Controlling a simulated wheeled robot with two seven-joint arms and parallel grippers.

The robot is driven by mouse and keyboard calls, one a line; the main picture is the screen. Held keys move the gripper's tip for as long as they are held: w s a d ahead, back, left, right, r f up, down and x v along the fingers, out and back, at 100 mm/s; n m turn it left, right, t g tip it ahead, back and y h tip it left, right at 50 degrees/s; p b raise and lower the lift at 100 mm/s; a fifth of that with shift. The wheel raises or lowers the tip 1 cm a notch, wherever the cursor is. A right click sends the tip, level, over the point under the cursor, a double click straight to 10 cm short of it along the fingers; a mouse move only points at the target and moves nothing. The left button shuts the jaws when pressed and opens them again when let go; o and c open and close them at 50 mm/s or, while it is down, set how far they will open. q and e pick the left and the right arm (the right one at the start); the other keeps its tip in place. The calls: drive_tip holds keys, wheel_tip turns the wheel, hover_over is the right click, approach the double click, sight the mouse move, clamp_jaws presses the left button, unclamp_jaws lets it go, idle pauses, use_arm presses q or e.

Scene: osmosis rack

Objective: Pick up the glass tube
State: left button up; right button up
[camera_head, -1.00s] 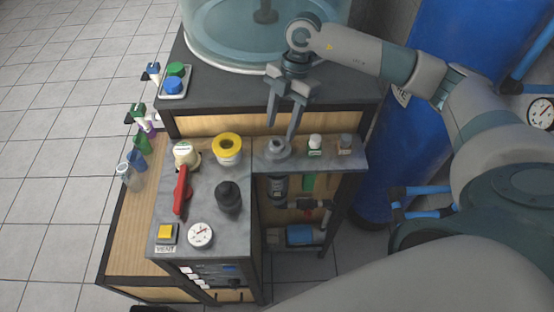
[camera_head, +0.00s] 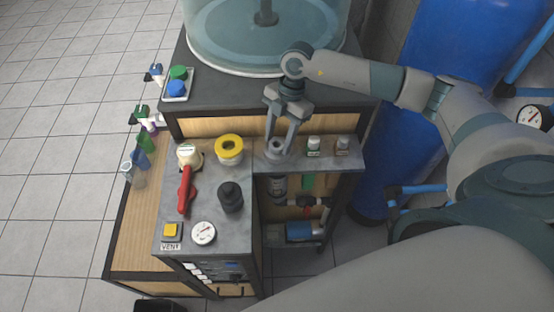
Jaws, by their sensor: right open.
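My right gripper (camera_head: 280,142) is open and points down over the grey round socket (camera_head: 277,150) on the narrow right shelf of the bench. Its two fingers stand on either side of the socket's top; I cannot tell whether they touch it. A glass tube is not clearly made out in or above the socket, which the fingers partly cover. A dark cylindrical body (camera_head: 278,186) shows below the shelf under the socket. My left gripper is not in view.
A yellow-ringed container (camera_head: 229,149), red lever (camera_head: 185,190), black knob (camera_head: 230,196) and gauge (camera_head: 203,233) lie left. A large clear tank (camera_head: 265,35) stands behind.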

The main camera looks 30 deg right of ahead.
drive_tip(key=c, duration=0.6)
drive_tip(key=shift+r, duration=0.1)
drive_tip(key=shift+r+b, duration=4.6)
drive_tip(key=shift+r, duration=9.35)
